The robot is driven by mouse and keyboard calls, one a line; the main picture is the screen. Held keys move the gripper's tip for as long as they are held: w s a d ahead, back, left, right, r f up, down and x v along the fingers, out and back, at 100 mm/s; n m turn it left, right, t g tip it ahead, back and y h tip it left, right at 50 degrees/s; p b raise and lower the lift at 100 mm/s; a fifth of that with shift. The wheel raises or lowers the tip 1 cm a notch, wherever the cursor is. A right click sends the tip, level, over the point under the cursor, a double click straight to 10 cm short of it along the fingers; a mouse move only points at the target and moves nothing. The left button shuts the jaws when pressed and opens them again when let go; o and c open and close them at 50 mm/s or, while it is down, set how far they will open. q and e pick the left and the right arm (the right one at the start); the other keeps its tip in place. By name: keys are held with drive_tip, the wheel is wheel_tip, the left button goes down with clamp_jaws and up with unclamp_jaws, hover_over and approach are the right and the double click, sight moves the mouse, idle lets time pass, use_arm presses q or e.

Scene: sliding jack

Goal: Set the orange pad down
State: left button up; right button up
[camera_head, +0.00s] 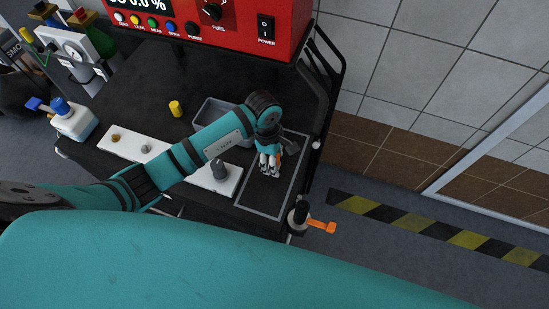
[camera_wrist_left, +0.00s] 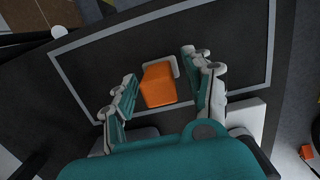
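My left gripper (camera_head: 270,168) hangs over the white-outlined rectangle (camera_head: 252,204) on the right part of the black cart top. In the left wrist view the orange pad (camera_wrist_left: 159,86) lies between the two fingers of my left gripper (camera_wrist_left: 160,70). A dark gap shows between each finger and the pad, so the gripper is open around it. A light grey piece shows at the pad's far edge. The pad appears to be inside the outline (camera_wrist_left: 268,40), but I cannot tell its height exactly. My right gripper is in neither view.
A grey bin (camera_head: 212,110) stands partly behind my left arm. A white strip (camera_head: 130,147) with knobs, a yellow cylinder (camera_head: 176,108) and a red machine (camera_head: 215,25) share the cart. An orange lever (camera_head: 322,227) sticks out at the cart's right corner.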

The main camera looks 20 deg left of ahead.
use_arm(q)
drive_tip(key=shift+r, duration=0.15)
drive_tip(key=shift+w+a+r, duration=0.1)
drive_tip(key=shift+r, duration=0.2)
drive_tip(key=r+b, duration=0.1)
drive_tip(key=r, duration=0.2)
drive_tip(key=r+b, duration=0.1)
drive_tip(key=r, duration=0.3)
drive_tip(key=a+r+b, duration=0.1)
drive_tip(key=r, duration=0.2)
drive_tip(key=shift+a+r, duration=0.1)
drive_tip(key=shift+r, duration=0.55)
